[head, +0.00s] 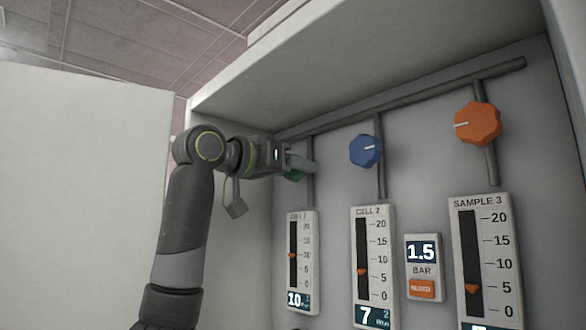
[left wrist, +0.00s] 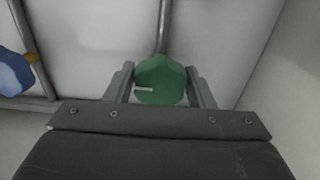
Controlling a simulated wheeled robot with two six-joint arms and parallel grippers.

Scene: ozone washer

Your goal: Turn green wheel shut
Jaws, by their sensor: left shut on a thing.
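The green wheel (left wrist: 162,80) sits between the two fingers of my left gripper (left wrist: 161,90) in the left wrist view. Its white pointer mark lies level, toward the left of the wheel. In the head view only a small part of the green wheel (head: 293,176) shows below my left gripper (head: 303,164), which is shut on it. The wheel sits on a vertical grey pipe above the CELL 1 gauge (head: 302,262). That gauge has an orange marker near 10, and its display shows 10. My right gripper is not in view.
A blue wheel (head: 365,151) is above the CELL 2 gauge (head: 372,268), which displays 7. An orange wheel (head: 478,124) is above the SAMPLE 3 gauge (head: 487,262). A pressure display (head: 422,252) reads 1.5 BAR. A grey pipe (head: 440,90) runs along the top.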

